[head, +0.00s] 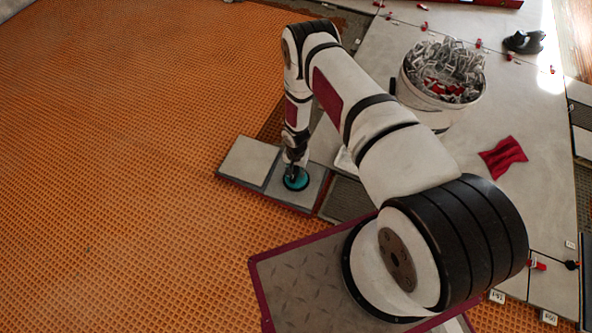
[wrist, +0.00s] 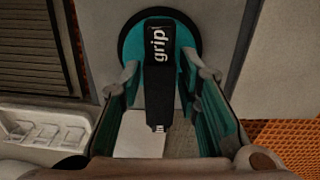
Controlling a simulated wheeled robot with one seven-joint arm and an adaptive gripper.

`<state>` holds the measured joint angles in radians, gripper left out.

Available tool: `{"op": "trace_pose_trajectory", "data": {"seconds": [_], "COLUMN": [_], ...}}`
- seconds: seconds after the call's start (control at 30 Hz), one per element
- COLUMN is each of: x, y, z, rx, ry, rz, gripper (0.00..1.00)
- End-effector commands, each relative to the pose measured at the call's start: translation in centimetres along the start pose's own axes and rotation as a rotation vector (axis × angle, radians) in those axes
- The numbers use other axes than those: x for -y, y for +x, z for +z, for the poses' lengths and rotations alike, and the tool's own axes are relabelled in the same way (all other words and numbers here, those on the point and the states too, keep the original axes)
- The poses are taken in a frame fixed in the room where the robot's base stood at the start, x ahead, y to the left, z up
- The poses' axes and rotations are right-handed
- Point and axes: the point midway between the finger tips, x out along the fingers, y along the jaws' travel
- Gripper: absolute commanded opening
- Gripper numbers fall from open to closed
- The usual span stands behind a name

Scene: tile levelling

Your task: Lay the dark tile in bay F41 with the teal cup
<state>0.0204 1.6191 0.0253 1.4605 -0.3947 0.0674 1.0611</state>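The teal cup (head: 296,179) is a round suction cup with a black handle. It stands on a grey tile (head: 309,195), which is slightly darker than the pale tile (head: 248,160) to its left. In the wrist view the handle (wrist: 159,65) carries the word "grip" above the cup's teal and black disc (wrist: 131,41). My gripper (wrist: 159,82) is open, with one teal-padded finger on each side of the handle and gaps between. A dark ribbed patch (head: 346,200) lies just right of the cup's tile. I cannot read any label as F41.
Orange studded matting (head: 120,140) covers the open floor at left. A white bucket of grey clips (head: 440,100) stands on the laid tiles, with a red cloth bag (head: 503,157) right of it. A white tray (wrist: 45,130) lies at left in the wrist view.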

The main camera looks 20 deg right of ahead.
Motion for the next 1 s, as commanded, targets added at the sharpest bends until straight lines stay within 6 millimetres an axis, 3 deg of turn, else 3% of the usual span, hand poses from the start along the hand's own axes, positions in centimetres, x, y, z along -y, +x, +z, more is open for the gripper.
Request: {"op": "trace_pose_trajectory", "data": {"seconds": [0.3,0.47,1.0], "x": [0.0,0.1,0.1], "y": [0.0,-1.2,-10.6], "z": [0.0,-0.1,-0.1], "rx": [0.001,-0.001,-0.001], "ry": [0.000,0.000,0.001], "rz": [0.000,-0.001,-0.001], "gripper": [0.41,0.41,0.41]}}
